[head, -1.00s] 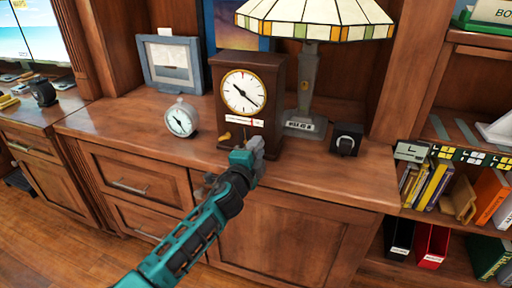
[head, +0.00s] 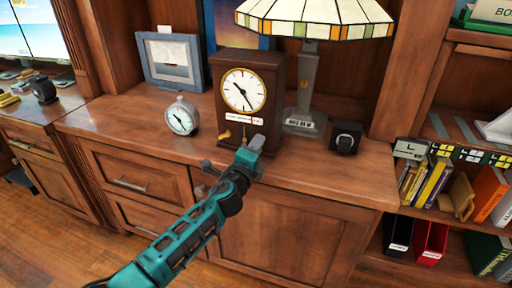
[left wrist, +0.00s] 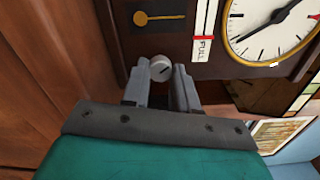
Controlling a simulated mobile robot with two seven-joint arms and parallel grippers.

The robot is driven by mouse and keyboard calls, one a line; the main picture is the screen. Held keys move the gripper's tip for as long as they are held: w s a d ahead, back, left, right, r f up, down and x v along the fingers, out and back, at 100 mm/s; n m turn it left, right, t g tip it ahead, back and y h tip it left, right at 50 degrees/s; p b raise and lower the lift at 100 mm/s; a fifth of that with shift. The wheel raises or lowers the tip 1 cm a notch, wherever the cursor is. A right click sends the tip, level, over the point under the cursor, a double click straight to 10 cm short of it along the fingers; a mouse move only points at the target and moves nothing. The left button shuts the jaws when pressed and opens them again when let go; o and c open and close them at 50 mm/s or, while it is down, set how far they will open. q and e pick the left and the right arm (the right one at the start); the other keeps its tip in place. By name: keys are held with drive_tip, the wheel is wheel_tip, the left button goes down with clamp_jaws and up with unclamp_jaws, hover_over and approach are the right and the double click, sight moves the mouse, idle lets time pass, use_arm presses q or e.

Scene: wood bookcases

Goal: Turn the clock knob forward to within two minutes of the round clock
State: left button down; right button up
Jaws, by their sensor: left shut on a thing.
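The dark wooden clock (head: 231,112) stands upright on the cabinet top, with a white dial (head: 243,90). Its long hand points to the lower right and its short hand to the upper left. The round clock (head: 180,118), small and silver, stands to its left; its hands also run upper left to lower right, too small to read exactly. My left gripper (head: 256,146) is at the front base of the wooden clock. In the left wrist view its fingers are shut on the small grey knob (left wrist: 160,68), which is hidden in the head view. My right gripper is not in view.
A brass key-like piece (head: 225,135) sits on the clock front, left of my gripper. A lamp (head: 306,88) stands close behind on the right, and a black box with a dial (head: 346,138) is farther right. A picture frame (head: 150,74) stands behind the round clock.

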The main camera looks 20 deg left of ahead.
use_arm(q)
drive_tip(key=c, duration=0.9)
unclamp_jaws()
drive_tip(key=shift+o, duration=0.2)
drive_tip(key=shift+s, duration=0.1)
drive_tip(key=s+p, duration=0.1)
drive_tip(key=s, duration=1.1)
drive_tip(key=shift+s+a, duration=0.25)
drive_tip(key=shift+s, duration=0.1)
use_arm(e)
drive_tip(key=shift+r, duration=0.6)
use_arm(q)
drive_tip(key=s+f+n+g+p, duration=0.3)
drive_tip(key=s+f+n+p, duration=0.1)
drive_tip(key=s+n, duration=0.5)
drive_tip(key=s+d+f+n+g+h+p, duration=0.1)
drive_tip(key=s+f+n+g+p, duration=0.3)
drive_tip(key=s+n, duration=0.5)
drive_tip(key=shift+s+f+p, duration=0.5)
drive_tip(key=shift+s+p, duration=0.05)
drive_tip(key=shift+p, duration=0.05)
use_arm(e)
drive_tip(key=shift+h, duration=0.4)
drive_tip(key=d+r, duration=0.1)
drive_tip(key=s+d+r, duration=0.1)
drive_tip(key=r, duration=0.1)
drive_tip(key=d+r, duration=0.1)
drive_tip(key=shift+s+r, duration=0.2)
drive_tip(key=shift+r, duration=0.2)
